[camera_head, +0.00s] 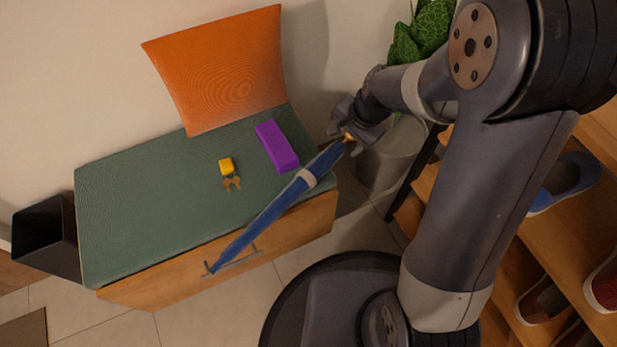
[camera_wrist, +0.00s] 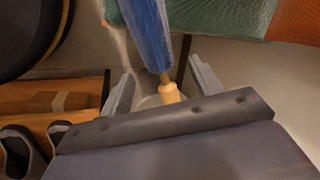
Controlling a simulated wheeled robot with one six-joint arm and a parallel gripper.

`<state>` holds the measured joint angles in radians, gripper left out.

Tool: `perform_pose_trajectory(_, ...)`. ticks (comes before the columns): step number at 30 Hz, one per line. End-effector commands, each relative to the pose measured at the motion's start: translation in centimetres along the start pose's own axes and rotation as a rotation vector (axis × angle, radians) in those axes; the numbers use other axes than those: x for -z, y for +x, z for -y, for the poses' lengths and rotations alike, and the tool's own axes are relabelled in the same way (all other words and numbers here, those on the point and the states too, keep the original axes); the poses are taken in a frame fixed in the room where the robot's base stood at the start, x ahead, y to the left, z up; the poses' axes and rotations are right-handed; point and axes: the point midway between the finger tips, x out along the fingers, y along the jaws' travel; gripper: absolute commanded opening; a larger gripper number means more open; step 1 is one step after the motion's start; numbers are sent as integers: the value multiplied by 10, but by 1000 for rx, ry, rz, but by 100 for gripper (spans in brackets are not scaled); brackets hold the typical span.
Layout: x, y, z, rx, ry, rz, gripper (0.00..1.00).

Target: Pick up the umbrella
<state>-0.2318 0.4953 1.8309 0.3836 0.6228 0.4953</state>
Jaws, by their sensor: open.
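The blue umbrella (camera_head: 264,219) is folded, with a pale band around it. It lies slantwise along the front edge of the green-topped bench (camera_head: 130,215), and its handle end sticks out past the right corner. My gripper (camera_head: 352,131) is at that end. In the wrist view the umbrella's blue cloth (camera_wrist: 149,35) and light wooden handle (camera_wrist: 169,92) run between the two spread fingers of my gripper (camera_wrist: 160,74). The fingers appear apart from the handle on both sides. The far tip reaches near the drawer handle in the head view.
An orange cushion (camera_head: 222,70), a purple box (camera_head: 276,146), a small yellow block (camera_head: 226,166) and keys (camera_head: 232,184) are on the bench. A plant (camera_head: 430,32) in a grey pot (camera_head: 385,167) stands right of it. A wooden shoe rack (camera_head: 520,270) is at the right.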

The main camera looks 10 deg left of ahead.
Motion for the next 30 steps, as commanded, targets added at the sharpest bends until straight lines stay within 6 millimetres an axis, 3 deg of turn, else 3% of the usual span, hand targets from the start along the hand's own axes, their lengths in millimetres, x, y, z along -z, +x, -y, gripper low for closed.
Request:
perform_pose_trajectory(7,2,39,-3,-2,0,3,60)
perform_pose_trajectory(16,2,42,-1,-1,0,1,60)
perform_pose_trajectory(30,2,42,-2,-1,0,1,21)
